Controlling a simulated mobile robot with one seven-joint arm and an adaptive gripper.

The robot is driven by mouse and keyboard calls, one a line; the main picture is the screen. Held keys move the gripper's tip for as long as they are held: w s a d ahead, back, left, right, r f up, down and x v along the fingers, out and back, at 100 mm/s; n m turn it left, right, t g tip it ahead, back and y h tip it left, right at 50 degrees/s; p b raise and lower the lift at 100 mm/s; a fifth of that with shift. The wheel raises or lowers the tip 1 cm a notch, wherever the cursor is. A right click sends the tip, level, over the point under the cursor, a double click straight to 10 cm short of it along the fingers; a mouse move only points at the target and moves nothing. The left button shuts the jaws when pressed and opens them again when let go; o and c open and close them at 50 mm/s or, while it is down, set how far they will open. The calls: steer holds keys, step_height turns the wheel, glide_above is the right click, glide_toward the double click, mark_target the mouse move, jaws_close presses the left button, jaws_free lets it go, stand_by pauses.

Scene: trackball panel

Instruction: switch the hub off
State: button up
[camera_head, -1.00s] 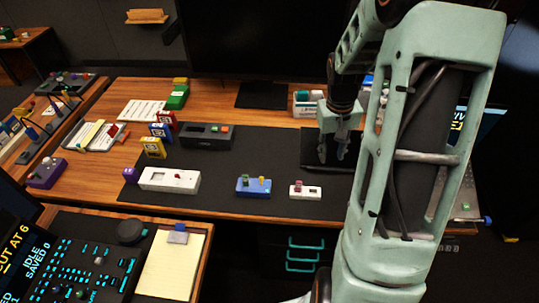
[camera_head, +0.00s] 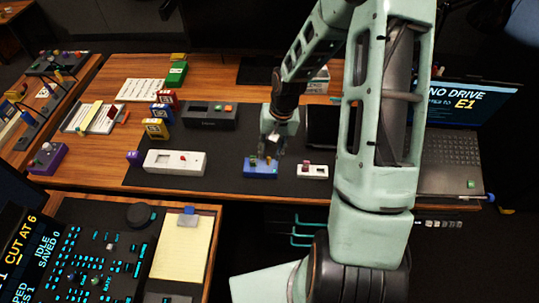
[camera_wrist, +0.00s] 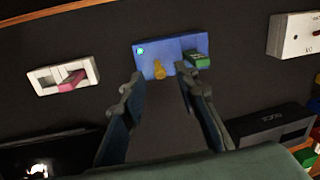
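A blue box (camera_head: 261,168) sits on the dark mat, with a green and a yellow stub on top. In the wrist view the blue box (camera_wrist: 172,57) shows a lit green lamp, a yellow lever (camera_wrist: 159,69) and a green rocker-like piece (camera_wrist: 196,59). No label shows that names it as the hub. My gripper (camera_head: 270,150) is just above and behind this box. In the wrist view my gripper (camera_wrist: 160,88) is open and empty, its fingers pointing at the box, apart from it as far as I can tell.
A small white box with a pink switch (camera_head: 312,171) stands close to the right of the blue box. A longer white box (camera_head: 174,162) is to the left, with a dark box (camera_head: 208,116) behind it. A laptop (camera_head: 450,150) is far right. The mat (camera_head: 225,178) between boxes is bare.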

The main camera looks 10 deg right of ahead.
mark_target(269, 162)
steer(key=shift+a+f, duration=0.15)
steer(key=shift+f, duration=0.95)
steer(key=shift+w, duration=0.1)
steer(key=shift+c, duration=0.7)
jaws_close()
